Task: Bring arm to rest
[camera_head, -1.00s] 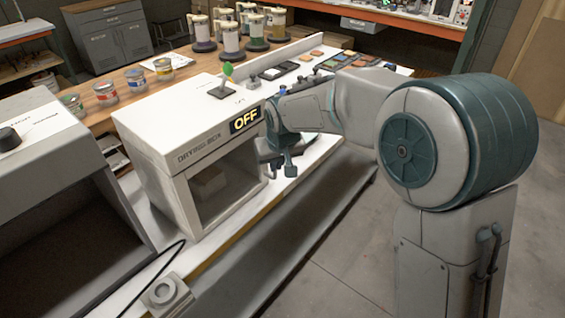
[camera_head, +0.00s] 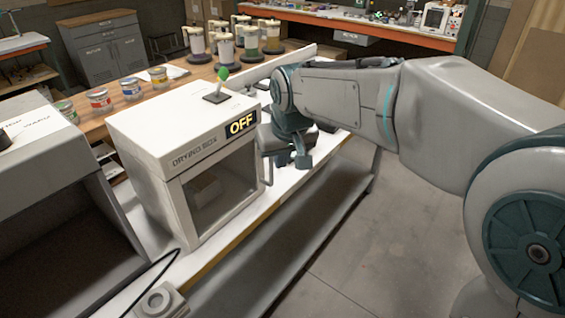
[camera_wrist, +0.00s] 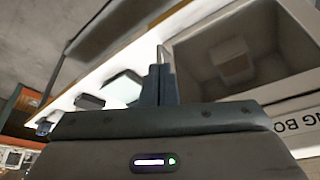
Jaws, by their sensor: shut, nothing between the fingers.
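My gripper (camera_wrist: 158,75) shows in the wrist view with its two dark fingers together and nothing between them. In the head view my arm reaches in from the right, and its wrist end hangs beside the front right of the white drying box (camera_head: 165,142). The fingertips are hard to make out there. The drying box's display (camera_head: 241,124) reads OFF. A pale block (camera_head: 206,188) sits inside the box behind its front. The wrist view also shows the box's open-looking interior (camera_wrist: 205,50) at upper right, close to the fingers.
A grey cabinet-like unit (camera_head: 50,160) stands left of the box. A green-topped lever (camera_head: 218,84) stands on the box. Paint cans (camera_head: 131,89) and several dispensers (camera_head: 225,46) stand behind. Floor at lower right (camera_head: 370,260) is clear.

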